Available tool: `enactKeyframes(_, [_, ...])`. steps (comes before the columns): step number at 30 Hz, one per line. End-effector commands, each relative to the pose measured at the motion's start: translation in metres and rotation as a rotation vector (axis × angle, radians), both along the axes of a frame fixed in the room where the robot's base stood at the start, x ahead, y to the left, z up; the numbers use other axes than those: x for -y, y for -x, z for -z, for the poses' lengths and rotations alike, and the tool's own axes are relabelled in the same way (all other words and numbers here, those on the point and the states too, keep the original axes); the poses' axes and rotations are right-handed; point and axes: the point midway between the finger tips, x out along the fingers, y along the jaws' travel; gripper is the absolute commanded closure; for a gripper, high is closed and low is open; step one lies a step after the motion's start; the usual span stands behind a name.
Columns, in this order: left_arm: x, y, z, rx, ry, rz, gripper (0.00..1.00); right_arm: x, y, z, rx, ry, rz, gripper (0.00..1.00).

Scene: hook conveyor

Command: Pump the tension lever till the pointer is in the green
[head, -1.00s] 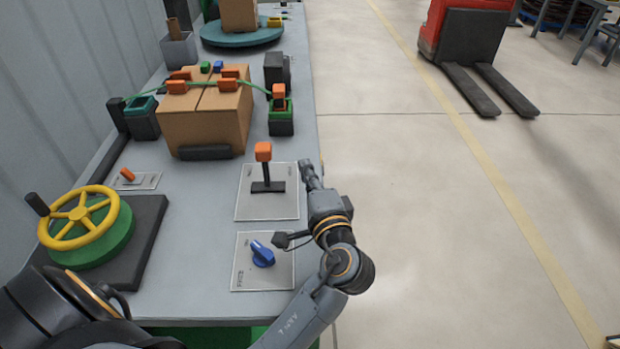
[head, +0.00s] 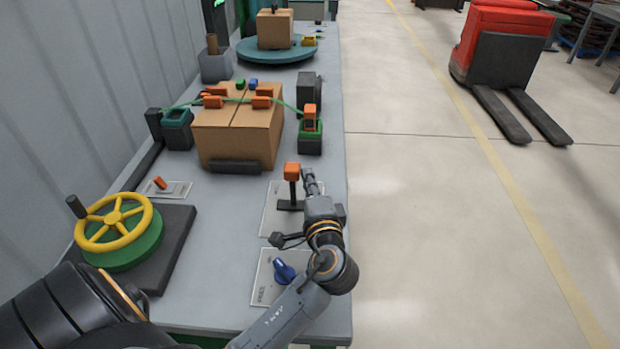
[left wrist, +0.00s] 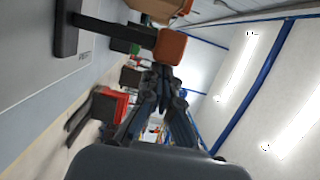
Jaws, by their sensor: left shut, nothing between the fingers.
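An upright black lever with an orange block knob (head: 291,172) stands on a pale plate (head: 275,222) on the bench. In the left wrist view the orange knob (left wrist: 170,47) is close to the fingers, with its black stem to the left. My left gripper (head: 309,178) is shut and empty, just right of the lever; contact cannot be told. The gripper also shows in the left wrist view (left wrist: 166,76). A second orange handle (head: 310,112) sits on a green-edged block where the green strap ends, right of the carton. I cannot make out a pointer. My right gripper is out of view.
A strapped carton (head: 228,140) lies beyond the lever. A blue knob (head: 284,270) is on a nearer plate, partly behind my arm. A yellow handwheel (head: 115,222) is at left. The bench's right edge is close to my gripper; open floor lies beyond.

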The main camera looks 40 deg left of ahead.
Motion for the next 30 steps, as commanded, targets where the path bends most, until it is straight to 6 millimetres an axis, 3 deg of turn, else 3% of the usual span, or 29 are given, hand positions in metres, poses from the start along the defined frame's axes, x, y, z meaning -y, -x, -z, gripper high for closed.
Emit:
enactKeyframes(14, [-0.010, 0.007, -0.004, 0.059, 0.098, -0.001, 1.00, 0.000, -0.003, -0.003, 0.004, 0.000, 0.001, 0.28])
enactKeyframes(30, [-0.044, 0.028, -0.006, 0.235, 0.386, -0.002, 1.00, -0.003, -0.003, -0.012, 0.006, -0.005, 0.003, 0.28])
